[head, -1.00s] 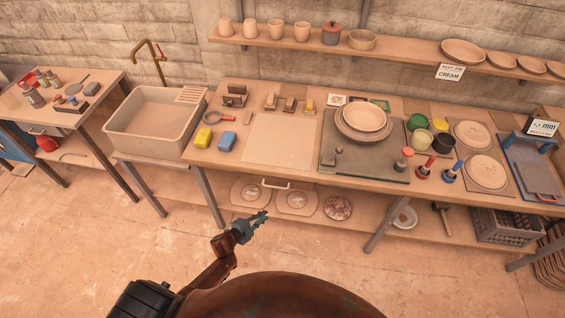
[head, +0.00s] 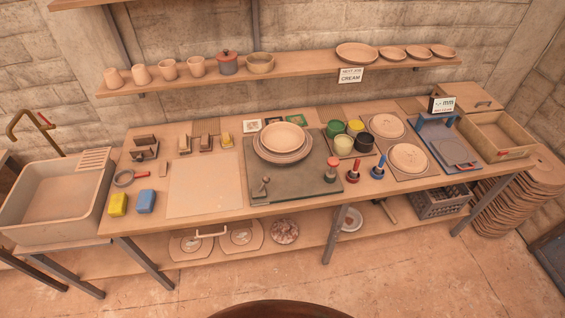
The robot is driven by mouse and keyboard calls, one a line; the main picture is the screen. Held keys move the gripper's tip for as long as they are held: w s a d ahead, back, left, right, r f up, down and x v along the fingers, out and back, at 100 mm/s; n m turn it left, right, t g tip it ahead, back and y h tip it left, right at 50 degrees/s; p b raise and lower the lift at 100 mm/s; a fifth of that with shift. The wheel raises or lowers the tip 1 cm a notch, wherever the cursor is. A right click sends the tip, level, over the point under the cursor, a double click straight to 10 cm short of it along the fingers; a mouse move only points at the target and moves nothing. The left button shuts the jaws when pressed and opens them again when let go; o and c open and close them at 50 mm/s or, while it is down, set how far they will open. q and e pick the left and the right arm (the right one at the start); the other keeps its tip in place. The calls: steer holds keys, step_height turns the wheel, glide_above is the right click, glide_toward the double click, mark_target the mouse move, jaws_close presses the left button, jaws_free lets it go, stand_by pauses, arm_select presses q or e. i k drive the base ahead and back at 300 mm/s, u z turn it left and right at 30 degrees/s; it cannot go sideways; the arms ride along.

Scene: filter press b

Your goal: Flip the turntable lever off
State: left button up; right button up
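The turntable has a flat dark grey-green base (head: 310,186) on the workbench. A pale plate or shallow bowl (head: 282,137) sits stacked on a wider plate (head: 260,153) on top of it. A small grey lever with a round knob (head: 264,184) stands at the front left of the base. Its exact on or off position is too small to tell. Neither of my grippers shows in the head view, and nothing of mine touches the lever.
A pale board (head: 205,184) lies left of the turntable. Yellow (head: 118,204) and blue (head: 146,201) sponges lie farther left. Floor in front is clear.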

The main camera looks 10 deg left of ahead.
mark_target(266, 179)
steer(key=u, duration=0.15)
steer(key=i, duration=1.05)
steer(key=u, duration=0.35)
